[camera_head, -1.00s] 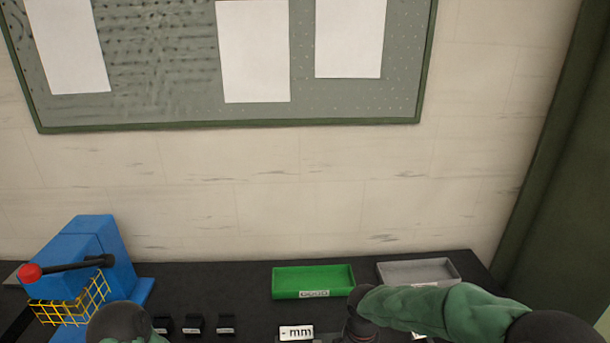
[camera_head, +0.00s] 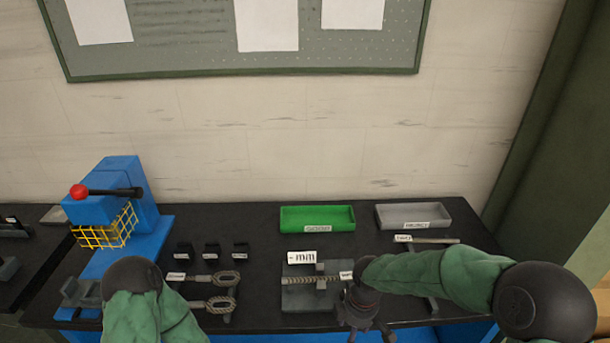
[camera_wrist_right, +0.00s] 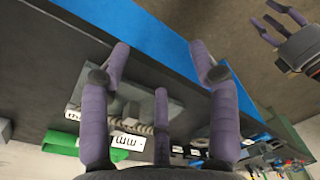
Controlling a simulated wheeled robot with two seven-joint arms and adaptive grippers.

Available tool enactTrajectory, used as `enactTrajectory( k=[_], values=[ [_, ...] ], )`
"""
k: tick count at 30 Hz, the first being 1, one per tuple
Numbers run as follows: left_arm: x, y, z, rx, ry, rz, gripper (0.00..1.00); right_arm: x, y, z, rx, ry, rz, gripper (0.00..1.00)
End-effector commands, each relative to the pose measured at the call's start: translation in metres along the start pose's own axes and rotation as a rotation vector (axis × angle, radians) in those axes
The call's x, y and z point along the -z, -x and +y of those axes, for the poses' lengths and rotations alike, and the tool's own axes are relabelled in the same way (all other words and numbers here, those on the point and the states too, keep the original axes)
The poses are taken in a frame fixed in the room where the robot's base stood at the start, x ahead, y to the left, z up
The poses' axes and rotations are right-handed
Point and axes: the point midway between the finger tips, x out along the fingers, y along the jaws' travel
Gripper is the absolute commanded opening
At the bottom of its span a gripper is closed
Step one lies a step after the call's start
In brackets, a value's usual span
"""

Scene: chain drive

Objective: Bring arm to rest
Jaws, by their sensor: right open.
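My right arm (camera_head: 450,275) reaches in from the right in the head view. Its gripper (camera_head: 362,325) hangs near the bench's front edge, just right of the grey fixture (camera_head: 300,297). In the right wrist view the right gripper's purple fingers (camera_wrist_right: 160,60) are spread with nothing between them. My left arm (camera_head: 140,300) rises at the lower left of the head view, its hand out of frame. The left gripper (camera_wrist_right: 275,28) shows at the top right of the right wrist view, fingers apart and empty, over the floor.
The dark bench (camera_head: 240,225) holds a green tray (camera_head: 317,218), a grey tray (camera_head: 413,216), and a blue press (camera_head: 125,210) with a yellow guard. Chain pieces (camera_head: 215,305) and small black blocks (camera_head: 211,250) lie left of the fixture. A rod (camera_head: 432,240) lies at right.

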Motion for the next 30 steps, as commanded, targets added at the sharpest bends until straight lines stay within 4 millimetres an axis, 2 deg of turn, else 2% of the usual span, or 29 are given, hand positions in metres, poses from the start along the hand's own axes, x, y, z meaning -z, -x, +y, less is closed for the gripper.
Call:
enactTrajectory(
  k=[8, 11, 14, 18, 21, 25, 30],
  values=[
    [-0.001, -0.013, -0.005, 0.000, 0.000, -0.002, 0.40, 0.004, -0.067, -0.020, 0.064, -0.200, 0.078, 0.61],
    [0.000, -0.019, -0.007, 0.000, 0.000, -0.002, 0.40, 0.004, -0.098, -0.031, 0.096, -0.313, 0.112, 0.61],
    [0.000, -0.028, -0.010, 0.000, 0.000, -0.001, 0.40, 0.003, -0.138, -0.047, 0.136, -0.470, 0.149, 0.61],
    [0.001, -0.042, -0.015, 0.000, 0.000, -0.002, 0.40, -0.004, -0.200, -0.078, 0.197, -0.769, 0.193, 0.61],
    [0.001, -0.051, -0.018, 0.000, 0.000, -0.002, 0.40, -0.012, -0.236, -0.099, 0.225, -0.988, 0.208, 0.61],
    [0.001, -0.060, -0.022, 0.000, 0.000, -0.002, 0.40, -0.025, -0.269, -0.122, 0.240, -1.224, 0.211, 0.61],
    [0.002, -0.066, -0.024, 0.000, 0.000, -0.002, 0.40, -0.036, -0.289, -0.139, 0.236, -1.402, 0.207, 0.61]
  ],
)
